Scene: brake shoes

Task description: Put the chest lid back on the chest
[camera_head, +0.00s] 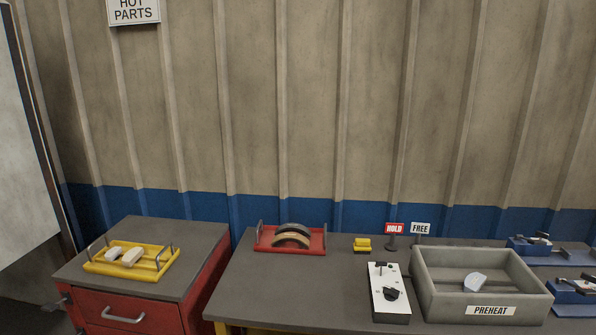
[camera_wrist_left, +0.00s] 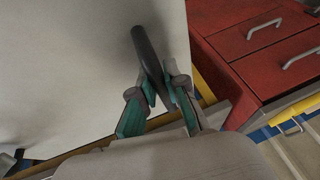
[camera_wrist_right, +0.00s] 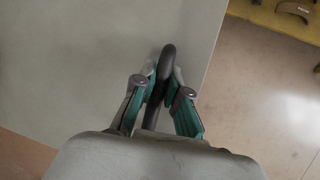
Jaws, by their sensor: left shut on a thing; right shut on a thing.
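A broad pale grey panel, which looks like the chest lid, fills much of the left wrist view (camera_wrist_left: 70,70) and the right wrist view (camera_wrist_right: 90,60). My left gripper (camera_wrist_left: 160,88) is shut on a dark bar handle (camera_wrist_left: 145,48) at the panel. My right gripper (camera_wrist_right: 160,92) is shut on another dark, round-ended handle (camera_wrist_right: 167,58) over the panel. Neither gripper shows in the head view. I cannot make out the chest itself in any view, and the panel hides what lies beneath it.
A red drawer cabinet (camera_head: 130,309) carries a yellow tray (camera_head: 102,268). Right of it, the grey workbench (camera_head: 270,296) holds a red tray (camera_head: 262,243), a control box (camera_head: 378,300) and a PREHEAT bin (camera_head: 436,303). A pale upright panel (camera_head: 25,150) stands far left. Bare floor (camera_wrist_right: 260,100) lies beside the lid.

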